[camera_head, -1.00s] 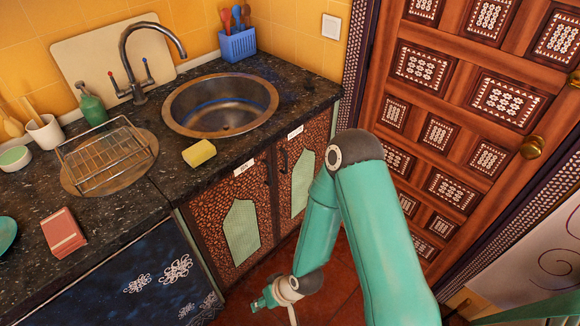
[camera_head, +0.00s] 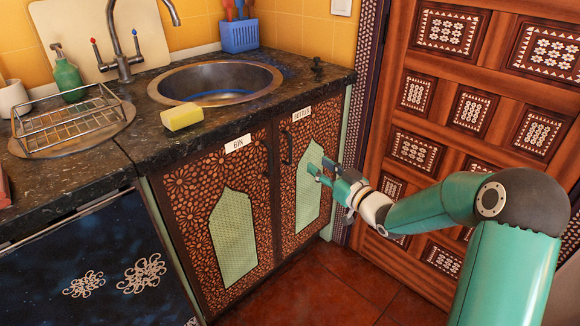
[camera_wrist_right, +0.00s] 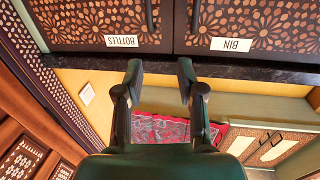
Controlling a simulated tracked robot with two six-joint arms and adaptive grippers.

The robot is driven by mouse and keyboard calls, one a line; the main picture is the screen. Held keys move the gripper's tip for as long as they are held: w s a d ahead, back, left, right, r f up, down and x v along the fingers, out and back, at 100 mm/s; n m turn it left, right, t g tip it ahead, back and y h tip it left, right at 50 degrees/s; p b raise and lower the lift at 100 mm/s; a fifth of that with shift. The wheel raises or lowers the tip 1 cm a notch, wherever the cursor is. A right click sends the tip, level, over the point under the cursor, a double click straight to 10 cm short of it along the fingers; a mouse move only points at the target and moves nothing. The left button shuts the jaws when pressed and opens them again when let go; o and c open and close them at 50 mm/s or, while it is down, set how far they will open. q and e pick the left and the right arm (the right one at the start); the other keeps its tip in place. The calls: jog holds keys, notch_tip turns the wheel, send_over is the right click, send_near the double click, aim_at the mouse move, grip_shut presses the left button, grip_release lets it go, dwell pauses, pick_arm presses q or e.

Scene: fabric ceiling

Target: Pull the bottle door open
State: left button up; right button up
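The bottle door (camera_head: 309,185) is the right cabinet door under the sink, with carved brown wood and a pale green panel. It is shut, and its label (camera_head: 302,113) shows at the top. Its dark upright handle (camera_head: 287,148) is near its left edge. In the wrist view the picture is upside down; the BOTTLES label (camera_wrist_right: 132,40) and the handle (camera_wrist_right: 150,14) are at the top. My right gripper (camera_head: 318,170) is in front of the bottle door, right of the handle and apart from it. Its fingers (camera_wrist_right: 160,75) are spread and empty. My left gripper is not in view.
The BIN door (camera_head: 232,220) is shut to the left. The dark counter (camera_head: 140,138) above bears a sink (camera_head: 215,82) and a yellow sponge (camera_head: 182,116). A wooden room door (camera_head: 450,130) stands at the right. The red tiled floor (camera_head: 320,290) is clear.

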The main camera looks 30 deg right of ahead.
aim_at(291, 141)
jog(key=shift+h, duration=0.3)
jog(key=w, duration=0.5)
jog(key=w+f, duration=0.1)
jog(key=w, duration=0.4)
jog(key=w+b, duration=0.1)
jog(key=w, duration=0.5)
jog(key=shift+w+d+f, duration=0.1)
jog(key=shift+d+f, duration=0.2)
jog(key=shift+d, duration=0.05)
grip_shut()
